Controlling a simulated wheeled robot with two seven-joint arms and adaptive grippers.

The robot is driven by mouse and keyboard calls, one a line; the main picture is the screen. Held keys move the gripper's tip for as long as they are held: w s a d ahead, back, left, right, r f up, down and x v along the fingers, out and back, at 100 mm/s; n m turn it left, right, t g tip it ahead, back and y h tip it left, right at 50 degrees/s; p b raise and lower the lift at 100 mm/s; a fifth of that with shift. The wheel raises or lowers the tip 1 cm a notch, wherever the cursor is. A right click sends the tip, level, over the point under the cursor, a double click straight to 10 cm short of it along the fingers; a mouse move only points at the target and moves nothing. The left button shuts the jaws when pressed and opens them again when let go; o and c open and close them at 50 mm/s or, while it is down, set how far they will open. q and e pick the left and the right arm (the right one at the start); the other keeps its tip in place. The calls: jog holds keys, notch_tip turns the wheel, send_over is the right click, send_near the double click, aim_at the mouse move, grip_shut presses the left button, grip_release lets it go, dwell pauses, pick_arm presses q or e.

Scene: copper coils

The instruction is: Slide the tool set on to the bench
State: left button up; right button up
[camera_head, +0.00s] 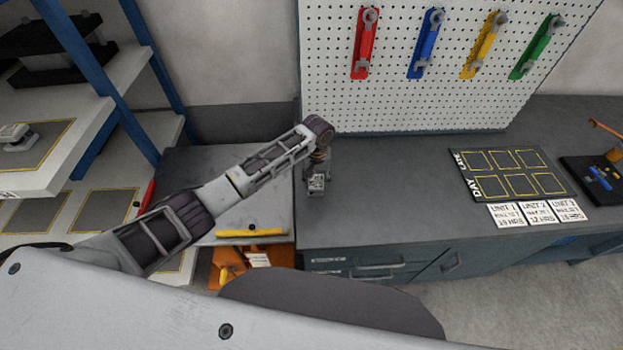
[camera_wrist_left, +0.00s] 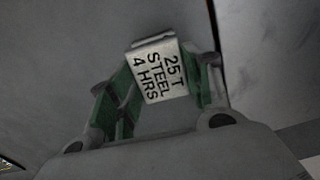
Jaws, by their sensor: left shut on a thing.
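Green and grey parts flank the label on both sides. My left gripper (camera_head: 318,170) is shut on it, at the left end of the dark grey bench (camera_head: 400,215). In the head view the tool set (camera_head: 317,183) is small, its light label facing up, and mostly hidden by the gripper. I cannot tell if its underside touches the bench. My right gripper is not in view.
A grey-topped cart (camera_head: 195,170) with a yellow bar (camera_head: 250,232) abuts the bench's left. A pegboard (camera_head: 430,90) with coloured wrenches rises behind. A dark marked board (camera_head: 510,175) and several white cards lie at the right. The bench's middle is clear.

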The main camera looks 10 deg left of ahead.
pick_arm(q)
jog(key=shift+w+d+b, duration=0.1)
jog(key=shift+w+d, duration=0.05)
jog(key=shift+d, duration=0.9)
jog(key=shift+w+d+b, duration=0.15)
jog(key=shift+w+d, duration=0.05)
jog(key=shift+d, duration=0.8)
jog(key=shift+w+d+b, duration=0.1)
jog(key=shift+w+d, duration=0.05)
jog(key=shift+d, duration=0.9)
jog(key=o, duration=1.1)
jog(key=shift+r, duration=0.15)
jog(key=shift+r+p, duration=0.35)
jog(key=shift+r, duration=2)
jog(key=shift+s+f, duration=0.1)
